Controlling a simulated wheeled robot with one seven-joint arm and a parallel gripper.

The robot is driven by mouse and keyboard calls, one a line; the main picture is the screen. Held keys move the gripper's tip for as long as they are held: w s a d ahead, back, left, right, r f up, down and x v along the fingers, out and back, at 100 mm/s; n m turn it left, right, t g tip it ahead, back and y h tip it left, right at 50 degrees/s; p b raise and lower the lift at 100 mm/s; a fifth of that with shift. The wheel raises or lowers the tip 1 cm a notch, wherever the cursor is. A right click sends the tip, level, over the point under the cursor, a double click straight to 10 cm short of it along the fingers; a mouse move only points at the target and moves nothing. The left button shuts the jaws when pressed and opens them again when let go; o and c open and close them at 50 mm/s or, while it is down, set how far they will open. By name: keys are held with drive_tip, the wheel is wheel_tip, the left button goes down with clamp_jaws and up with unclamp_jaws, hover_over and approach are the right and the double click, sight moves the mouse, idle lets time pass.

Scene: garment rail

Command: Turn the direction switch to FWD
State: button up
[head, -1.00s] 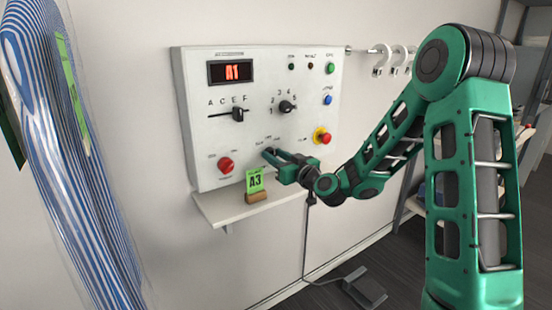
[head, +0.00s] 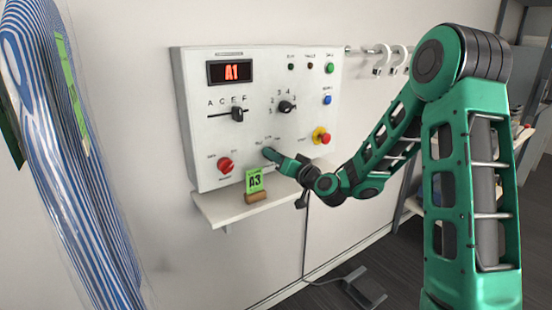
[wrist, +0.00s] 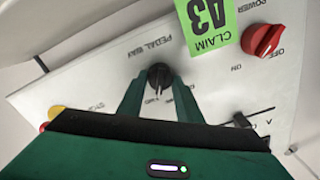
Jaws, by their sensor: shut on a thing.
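The direction switch is a small black knob (wrist: 158,74) low on the white control panel (head: 205,130). In the wrist view it sits between the tips of my gripper's two green fingers (wrist: 158,88), which are shut on it. A pale mark on the knob points down in that view, toward my gripper. The small labels around the knob are too blurred to read for sure. In the head view my gripper (head: 268,153) reaches the panel from the right, and its fingers hide the knob.
A green A3 tag (head: 254,181) stands on the shelf (head: 222,210) just below my gripper. A red power knob (head: 225,165) is to the left, a red button on yellow (head: 323,136) to the right. A striped garment (head: 75,150) hangs at the left.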

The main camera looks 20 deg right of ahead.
drive_tip(key=shift+w+d+m, duration=0.1)
drive_tip(key=shift+d+m, duration=0.15)
drive_tip(key=shift+m, duration=0.65)
drive_tip(key=o, duration=1)
drive_tip(key=shift+a, duration=0.1)
drive_tip(key=v, duration=1)
drive_tip(key=shift+s, duration=0.35)
